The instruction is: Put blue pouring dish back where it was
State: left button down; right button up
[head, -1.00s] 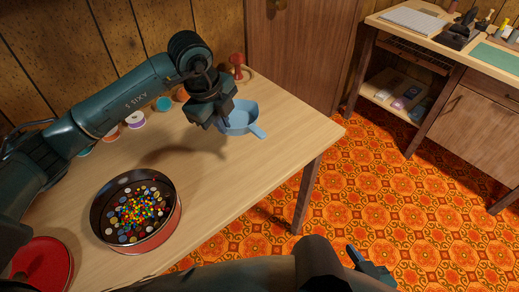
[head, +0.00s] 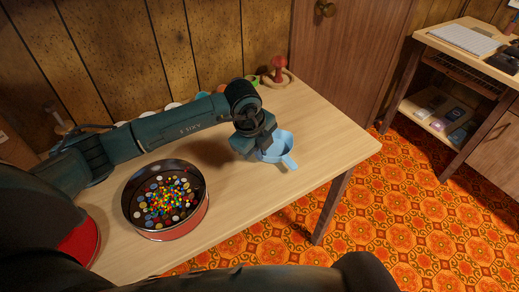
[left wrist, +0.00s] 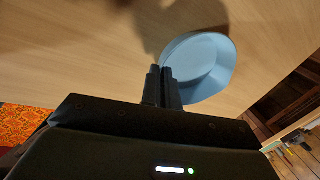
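The blue pouring dish (head: 284,140) is near the right end of the wooden table, with its short handle towards the lower right. My left gripper (head: 250,143) is at the dish's left side in the head view. In the left wrist view, the two dark fingertips (left wrist: 164,74) are close together at the rim of the dish (left wrist: 205,62), apparently shut on it. The dish looks about level. I cannot tell whether its base touches the table. My right gripper is not in view.
A round red tin (head: 172,233) of buttons and small coloured beads stands on the table, left of the dish. A red knob-shaped object (head: 279,70) stands at the back edge, near several thread spools. The table's right end (head: 335,148) is clear.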

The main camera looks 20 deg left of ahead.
pick_arm(q)
jog(key=shift+f, duration=0.1)
jog(key=c, duration=1.7)
grip_release()
jog(key=v, duration=1.2)
jog(key=shift+p, duration=0.3)
